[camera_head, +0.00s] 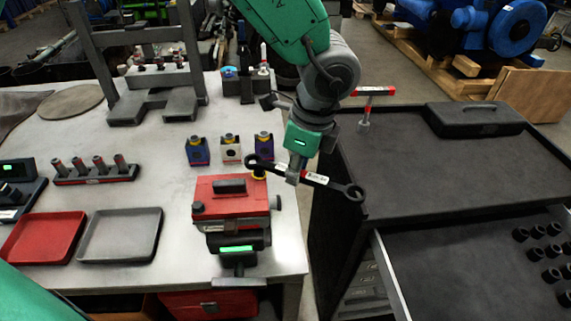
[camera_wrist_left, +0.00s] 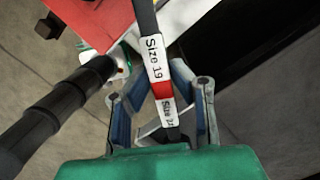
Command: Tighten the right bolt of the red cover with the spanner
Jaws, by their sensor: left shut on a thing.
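My left gripper (camera_head: 293,177) is shut on the middle of a dark double-ended spanner (camera_head: 322,181) with red and white labels. The left wrist view shows its jaws (camera_wrist_left: 161,92) around the spanner (camera_wrist_left: 155,48), labelled "Size 19". The red cover (camera_head: 232,205) sits on a dark unit at the table's front right edge. The spanner's left ring end is over the cover's back right corner, close to a yellow piece (camera_head: 259,175); I cannot tell whether it is around a bolt. A dark bolt (camera_wrist_left: 47,27) shows on the cover in the wrist view. My right gripper is not seen.
Several small coloured blocks (camera_head: 198,150) stand behind the cover. A red tray (camera_head: 42,239) and a grey tray (camera_head: 120,252) lie to its left.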

